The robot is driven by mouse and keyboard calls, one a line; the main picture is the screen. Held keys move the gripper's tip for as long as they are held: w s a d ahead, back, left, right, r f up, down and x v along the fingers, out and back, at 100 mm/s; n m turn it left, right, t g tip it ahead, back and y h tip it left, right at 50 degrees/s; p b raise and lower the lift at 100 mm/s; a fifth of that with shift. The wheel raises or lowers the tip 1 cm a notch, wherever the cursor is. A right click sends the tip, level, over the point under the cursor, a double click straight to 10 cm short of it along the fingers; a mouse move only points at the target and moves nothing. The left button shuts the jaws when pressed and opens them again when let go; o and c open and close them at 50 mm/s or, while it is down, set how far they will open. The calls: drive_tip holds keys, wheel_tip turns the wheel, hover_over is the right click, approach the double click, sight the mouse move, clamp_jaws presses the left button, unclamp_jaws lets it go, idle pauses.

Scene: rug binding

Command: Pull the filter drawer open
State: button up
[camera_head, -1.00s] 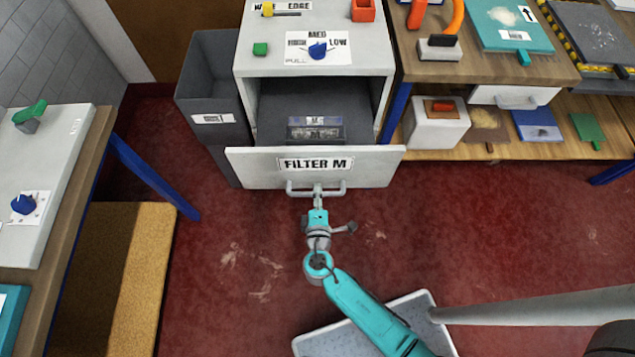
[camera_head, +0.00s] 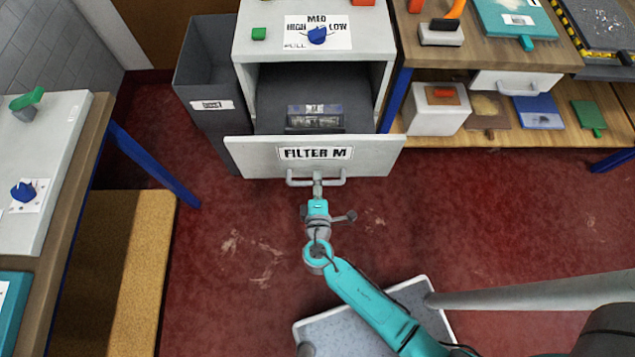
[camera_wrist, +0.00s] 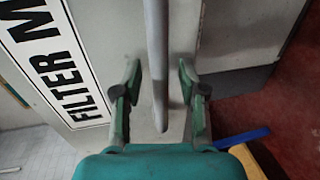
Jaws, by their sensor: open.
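The filter drawer (camera_head: 235,157), with a white front labelled "FILTER M", stands pulled out from its white cabinet (camera_head: 383,47). A dark boxy item (camera_head: 315,117) shows inside it. The drawer's grey bar handle (camera_head: 334,181) is on the front, below the label. My gripper (camera_head: 318,187) is at the middle of the handle. In the wrist view the handle bar (camera_wrist: 156,60) runs between the two green fingers of my gripper (camera_wrist: 160,95), with visible gaps on both sides. The fingers are open. The label (camera_wrist: 52,62) shows beside them.
A grey bin (camera_head: 208,85) stands left of the cabinet. A workbench (camera_head: 480,60) with a lower shelf is on the right, and another bench (camera_head: 72,210) is on the left.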

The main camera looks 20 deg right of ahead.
drive_tip(key=v, duration=1.2)
drive_tip(key=shift+f, duration=0.1)
idle(0.5)
drive_tip(key=s+d+f+m+g+y, duration=0.35)
drive_tip(key=s+d, duration=0.45)
drive_tip(key=s, duration=0.5)
drive_tip(key=s+r+m+t, duration=0.1)
drive_tip(key=s+r+m, duration=0.2)
drive_tip(key=r, duration=0.5)
drive_tip(key=s+d+r+m+t+y, duration=0.1)
drive_tip(key=s+r+m, duration=0.2)
drive_tip(key=r, duration=0.4)
drive_tip(key=s+r+m+t, duration=0.1)
drive_tip(key=s+r+m, duration=0.1)
drive_tip(key=r+m, duration=0.3)
wheel_tip(320, 180, up, 4)
drive_tip(key=shift+s+d+f+t, duration=0.1)
drive_tip(key=shift+s+d+t, duration=0.2)
drive_tip(key=shift+s+t, duration=0.1)
